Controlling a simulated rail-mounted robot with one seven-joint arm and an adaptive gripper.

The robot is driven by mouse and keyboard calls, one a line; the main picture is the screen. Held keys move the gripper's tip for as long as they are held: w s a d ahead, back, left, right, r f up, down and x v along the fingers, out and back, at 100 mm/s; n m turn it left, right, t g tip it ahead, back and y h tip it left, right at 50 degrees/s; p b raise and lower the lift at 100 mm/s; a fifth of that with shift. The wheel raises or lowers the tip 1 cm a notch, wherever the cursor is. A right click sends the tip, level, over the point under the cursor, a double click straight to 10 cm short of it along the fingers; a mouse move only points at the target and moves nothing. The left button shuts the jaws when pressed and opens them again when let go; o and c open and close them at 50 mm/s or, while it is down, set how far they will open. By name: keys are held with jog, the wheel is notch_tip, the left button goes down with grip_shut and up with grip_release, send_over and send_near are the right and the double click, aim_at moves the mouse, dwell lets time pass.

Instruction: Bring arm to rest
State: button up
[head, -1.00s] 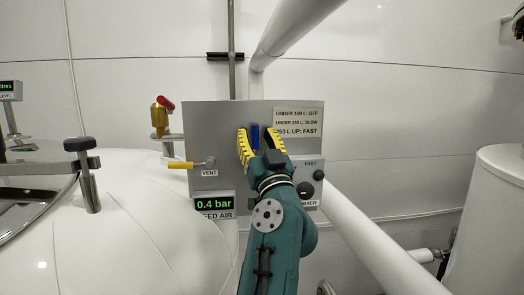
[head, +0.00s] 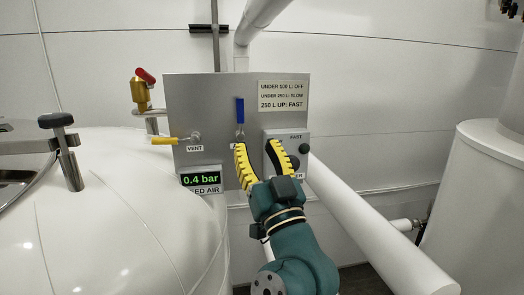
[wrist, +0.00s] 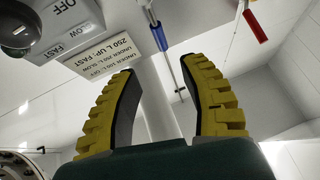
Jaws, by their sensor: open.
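My gripper (head: 260,160) is open and empty, with yellow ribbed fingers, in front of the lower part of the grey control panel (head: 210,95). In the wrist view its fingers (wrist: 160,90) stand apart with nothing between them. A blue-handled lever (head: 240,110) stands upright on the panel, above and left of the fingertips. The blue handle also shows in the wrist view (wrist: 158,36), beyond the fingers. The mixer box (head: 297,140) is beside the right finger, which hides part of it. My arm reaches up from the bottom of the head view.
A yellow vent lever (head: 166,141) points left. The feed air display (head: 200,180) reads 0.4 bar. A white pipe (head: 360,220) slants down right towards another tank (head: 480,200).

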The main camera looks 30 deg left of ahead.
jog(key=d+f+m+t+h+p, duration=0.1)
jog(key=d+t+h+p, duration=0.15)
jog(key=d, duration=0.45)
jog(key=d+f+m+t+h+p, duration=0.1)
jog(key=d+f+t+h+p, duration=0.15)
jog(key=d, duration=0.45)
jog(key=s+d+r+m+t+h+p, duration=0.1)
jog(key=s+d+r+m+t+h, duration=0.1)
jog(key=s+d+m+h, duration=0.6)
jog(key=s+d+r+h, duration=0.1)
jog(key=s+d+h, duration=0.6)
jog(key=d, duration=0.3)
jog(key=shift+s+d+r+m, duration=0.15)
jog(key=shift+s+m, duration=0.25)
jog(key=shift+s, duration=0.2)
